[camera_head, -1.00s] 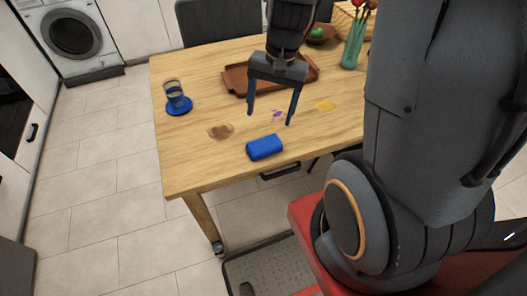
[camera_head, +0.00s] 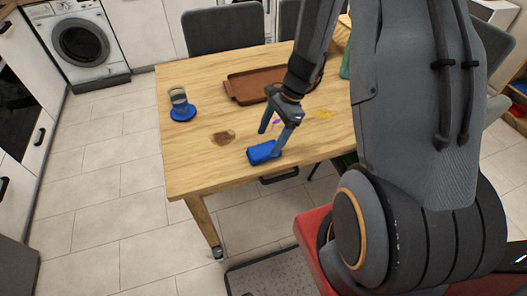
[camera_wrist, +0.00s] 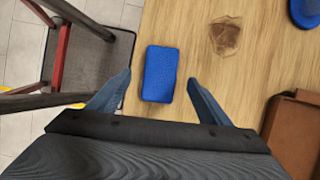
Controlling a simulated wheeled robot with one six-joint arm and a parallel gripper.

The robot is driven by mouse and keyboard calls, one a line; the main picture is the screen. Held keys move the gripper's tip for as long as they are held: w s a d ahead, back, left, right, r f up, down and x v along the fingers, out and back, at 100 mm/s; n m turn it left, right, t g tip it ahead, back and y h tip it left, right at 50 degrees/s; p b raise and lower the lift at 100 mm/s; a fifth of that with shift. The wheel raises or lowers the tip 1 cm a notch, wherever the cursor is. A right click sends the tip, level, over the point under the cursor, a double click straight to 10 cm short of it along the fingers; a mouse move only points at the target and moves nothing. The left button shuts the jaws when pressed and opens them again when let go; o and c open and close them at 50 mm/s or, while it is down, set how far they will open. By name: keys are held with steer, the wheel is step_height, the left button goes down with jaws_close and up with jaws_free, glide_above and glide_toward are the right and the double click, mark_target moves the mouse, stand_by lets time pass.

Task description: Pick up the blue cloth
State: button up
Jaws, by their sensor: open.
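The blue cloth (camera_head: 262,153) is a small folded block lying near the front edge of the wooden table (camera_head: 185,165). In the wrist view the cloth (camera_wrist: 159,73) lies ahead of my gripper (camera_wrist: 160,92), roughly centred between the two fingers. My gripper is open with nothing between its fingers. In the head view my gripper (camera_head: 270,139) is close to the cloth, with one finger overlapping the cloth's right end in the picture. I cannot tell whether it touches.
A brown stain (camera_head: 223,138) is left of the cloth. A brown tray (camera_head: 240,88) lies farther back.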

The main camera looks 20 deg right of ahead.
mark_target(264, 149)
steer(key=shift+p+x, duration=0.55)
steer(key=shift+x, duration=1.45)
steer(key=shift+w+d, duration=0.1)
steer(key=shift+c, duration=0.4)
steer(key=c, duration=1.1)
